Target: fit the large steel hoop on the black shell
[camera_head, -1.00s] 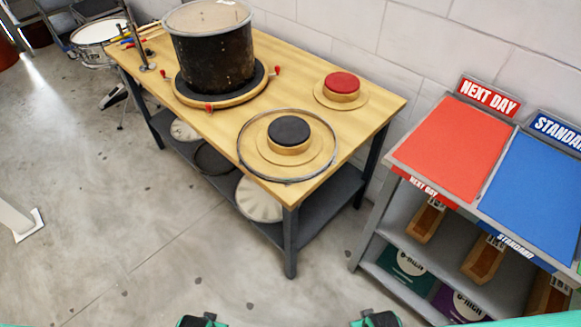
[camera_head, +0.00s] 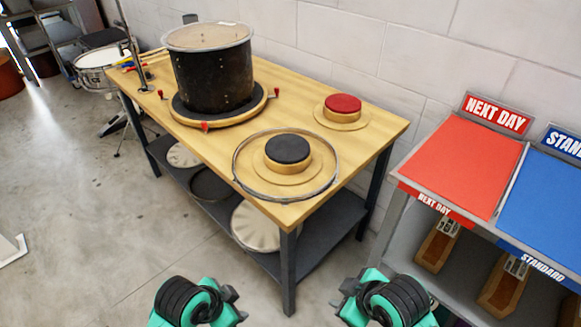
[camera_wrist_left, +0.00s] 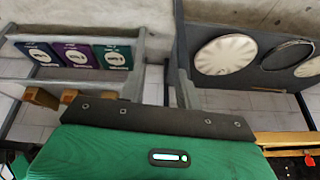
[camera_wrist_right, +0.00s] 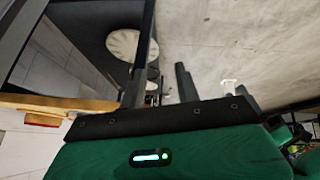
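The large steel hoop (camera_head: 236,178) lies flat at the bench's near right end. It lies around a round wooden block with a black pad (camera_head: 287,149), without visible support from it. The black shell (camera_head: 212,78) stands upright on a dark round base at the bench's left half, with a pale translucent head (camera_head: 208,36) across its top. My left gripper (camera_head: 234,300) and my right gripper (camera_head: 342,290) are low in the head view, in front of the bench and apart from everything. Their fingers are too unclear to show an opening.
The wooden bench (camera_head: 225,146) also holds a red-padded block (camera_head: 342,104), and red knobs surround the shell's base. Its lower shelf holds pale drumheads and a dark hoop. A rack with a red tray (camera_head: 462,165) and blue tray (camera_head: 545,205) stands at right. Floor in front is clear.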

